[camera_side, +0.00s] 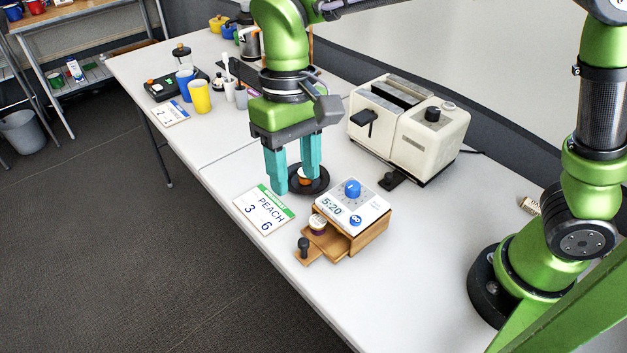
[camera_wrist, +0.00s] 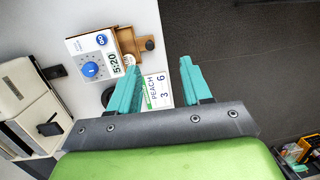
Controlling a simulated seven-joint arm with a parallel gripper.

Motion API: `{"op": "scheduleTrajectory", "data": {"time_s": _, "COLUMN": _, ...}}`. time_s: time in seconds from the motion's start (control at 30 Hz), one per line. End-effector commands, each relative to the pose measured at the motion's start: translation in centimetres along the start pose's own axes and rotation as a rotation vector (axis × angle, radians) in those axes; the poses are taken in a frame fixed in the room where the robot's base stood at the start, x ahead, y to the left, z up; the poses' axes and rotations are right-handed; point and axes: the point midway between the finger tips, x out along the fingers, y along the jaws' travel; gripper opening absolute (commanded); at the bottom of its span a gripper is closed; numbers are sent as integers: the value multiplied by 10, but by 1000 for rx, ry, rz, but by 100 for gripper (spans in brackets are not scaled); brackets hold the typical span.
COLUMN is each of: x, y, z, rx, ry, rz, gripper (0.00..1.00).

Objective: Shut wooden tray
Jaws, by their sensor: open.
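The wooden tray (camera_side: 323,246) is pulled partway out of a small wooden housing (camera_side: 372,234) with a white top bearing a blue dial. A dark knob (camera_side: 304,246) stands at the tray's outer end. A small round pot (camera_side: 318,223) sits in the tray by the housing. In the wrist view the tray (camera_wrist: 130,43) sticks out to the right of the white panel, with its knob (camera_wrist: 149,44). My gripper (camera_side: 295,180) is open and empty, beyond the tray and above a round black dish; it also shows in the wrist view (camera_wrist: 158,75).
A PEACH card (camera_side: 265,209) lies left of the tray near the table edge. A cream toaster (camera_side: 408,127) stands behind. Yellow (camera_side: 199,96) and blue cups stand farther off. The table's front right is clear.

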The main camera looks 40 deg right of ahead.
Motion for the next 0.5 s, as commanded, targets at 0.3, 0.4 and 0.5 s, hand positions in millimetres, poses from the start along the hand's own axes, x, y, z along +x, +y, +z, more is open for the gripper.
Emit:
{"op": "scheduleTrajectory", "data": {"time_s": 0.3, "x": -1, "y": 29, "z": -34, "rx": 652, "ry": -157, "rz": -102, "gripper": 48}}
{"op": "scheduleTrajectory", "data": {"time_s": 0.4, "x": 0, "y": 43, "z": -46, "rx": 765, "ry": -187, "rz": -122, "gripper": 48}}
{"op": "scheduleTrajectory", "data": {"time_s": 0.5, "x": 14, "y": 49, "z": -49, "rx": 792, "ry": -198, "rz": -123, "gripper": 48}}
